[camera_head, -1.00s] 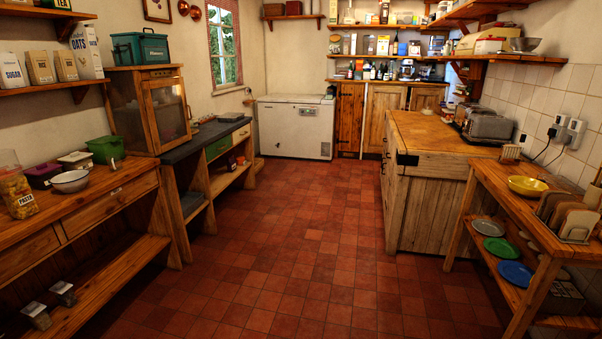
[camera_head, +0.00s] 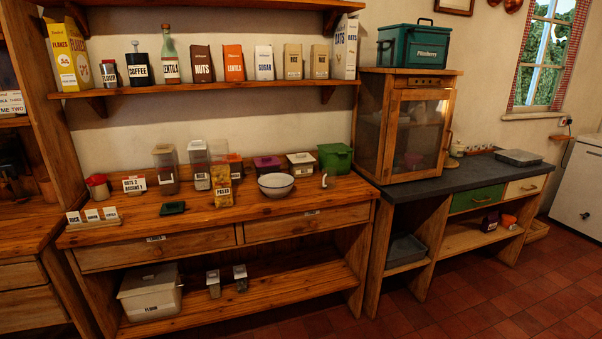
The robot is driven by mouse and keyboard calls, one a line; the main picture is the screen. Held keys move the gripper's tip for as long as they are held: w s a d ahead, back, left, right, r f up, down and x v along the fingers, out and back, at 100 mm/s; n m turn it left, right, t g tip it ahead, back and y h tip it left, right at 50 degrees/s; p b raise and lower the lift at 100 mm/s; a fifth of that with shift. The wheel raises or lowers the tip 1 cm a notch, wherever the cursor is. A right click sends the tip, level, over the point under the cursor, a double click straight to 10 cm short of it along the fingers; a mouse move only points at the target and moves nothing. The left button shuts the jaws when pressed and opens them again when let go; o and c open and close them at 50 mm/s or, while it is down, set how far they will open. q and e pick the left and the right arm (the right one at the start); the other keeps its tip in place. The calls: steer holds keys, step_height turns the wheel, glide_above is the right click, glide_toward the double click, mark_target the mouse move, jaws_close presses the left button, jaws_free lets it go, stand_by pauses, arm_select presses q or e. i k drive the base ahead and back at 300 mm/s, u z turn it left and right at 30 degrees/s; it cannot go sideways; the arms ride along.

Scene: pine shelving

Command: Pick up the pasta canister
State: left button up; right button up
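The pasta canister (camera_head: 222,187) stands upright on the top of the wooden sideboard (camera_head: 330,196), a little left of the white bowl. It is a clear container with yellowish pasta and a label reading PASTA. Its upper part looks clear and overlaps the things behind it. Neither of my grippers shows in the head view, so nothing is seen touching the canister.
Beside the canister are a white bowl (camera_head: 276,185), a dark green item (camera_head: 172,208) and clear containers (camera_head: 166,168). A green tub (camera_head: 335,158) and a glass-fronted cabinet (camera_head: 405,125) stand right. A shelf (camera_head: 215,88) with packets hangs above. Floor (camera_head: 450,305) is open at lower right.

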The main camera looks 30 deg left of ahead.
mark_target(217, 149)
steer(key=u, duration=0.6)
steer(key=i, duration=1.75)
steer(key=u, duration=0.5)
